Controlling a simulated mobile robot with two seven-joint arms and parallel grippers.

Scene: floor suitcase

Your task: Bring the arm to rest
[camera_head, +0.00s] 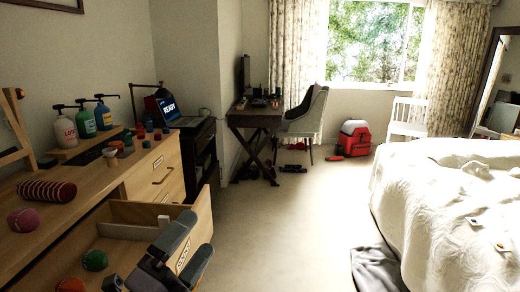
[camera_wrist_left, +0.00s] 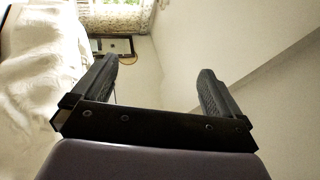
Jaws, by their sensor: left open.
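My left gripper (camera_head: 198,235) is at the bottom of the head view, in front of the open dresser drawer (camera_head: 202,215). Its two dark fingers are spread apart. They also show in the left wrist view (camera_wrist_left: 157,70) with nothing between them. Whether the gripper touches the drawer front is hard to tell. My right gripper is in neither view.
The bed (camera_head: 425,205) is at right; the floor (camera_head: 290,220) between is clear.

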